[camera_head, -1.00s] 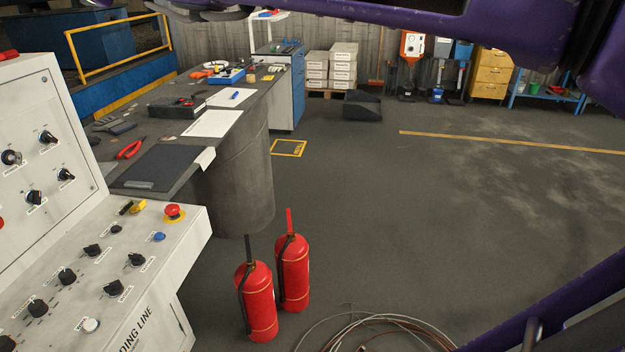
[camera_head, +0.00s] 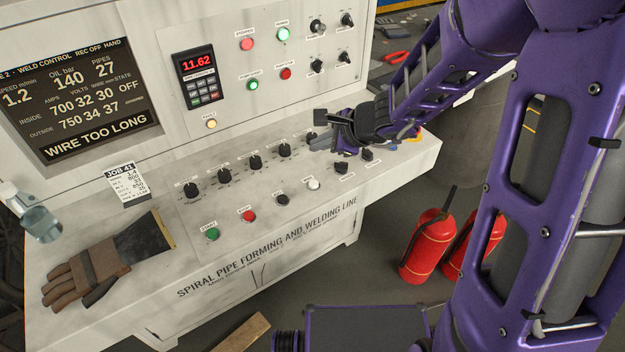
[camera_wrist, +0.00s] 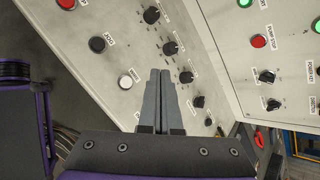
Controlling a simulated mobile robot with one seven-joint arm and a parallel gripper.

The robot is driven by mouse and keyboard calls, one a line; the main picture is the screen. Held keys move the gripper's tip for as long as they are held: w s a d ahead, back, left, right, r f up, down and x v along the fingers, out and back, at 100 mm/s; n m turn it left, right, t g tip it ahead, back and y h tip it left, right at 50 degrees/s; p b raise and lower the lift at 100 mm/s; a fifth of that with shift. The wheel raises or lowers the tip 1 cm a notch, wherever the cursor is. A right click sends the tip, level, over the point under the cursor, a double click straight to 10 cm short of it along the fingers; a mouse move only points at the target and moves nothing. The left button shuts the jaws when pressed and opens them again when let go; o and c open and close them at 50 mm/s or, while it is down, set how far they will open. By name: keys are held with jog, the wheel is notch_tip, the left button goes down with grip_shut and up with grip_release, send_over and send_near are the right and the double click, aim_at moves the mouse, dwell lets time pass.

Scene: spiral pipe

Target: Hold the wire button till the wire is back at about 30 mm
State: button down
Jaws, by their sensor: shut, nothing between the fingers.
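The control desk (camera_head: 300,235) has a screen (camera_head: 80,95) showing INSIDE wire 30 mm, state OFF, OUTSIDE wire 37 mm, and WIRE TOO LONG; the outside state is too small to read. A white button (camera_head: 314,184) sits near the desk's front edge; it also shows in the wrist view (camera_wrist: 126,82). Its label is too small to read, so I cannot tell whether it is the wire button. My gripper (camera_head: 314,144) is shut and empty over the right part of the desk. In the wrist view its fingertips (camera_wrist: 160,72) appear between the white button and the knob row, not over the button.
Several black knobs (camera_head: 254,162) line the desk behind the buttons. Green (camera_head: 213,234), red (camera_head: 249,216) and black (camera_head: 282,200) buttons lie left of the white one. A glove (camera_head: 105,262) lies at the left. Fire extinguishers (camera_head: 428,246) stand on the floor at right.

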jog(key=shift+f, duration=0.15)
jog(key=b, duration=0.4)
send_over(318, 184)
notch_tip(318, 184, down, 8)
jog(key=shift+r, duration=0.25)
jog(key=shift+s+f+b, duration=0.1)
jog(key=shift+f+b, duration=0.45)
jog(key=shift+f, duration=0.15)
dwell(1.2)
jog(key=shift+f+b, duration=0.25)
jog(key=shift+b, duration=0.4)
jog(key=shift+f+b, duration=0.4)
jog(key=shift+b, duration=0.1)
dwell(0.3)
jog(key=shift+r, duration=0.1)
dwell(1.7)
jog(key=shift+r+p, duration=0.55)
jog(key=shift+r, duration=0.2)
jog(key=shift+r, duration=0.1)
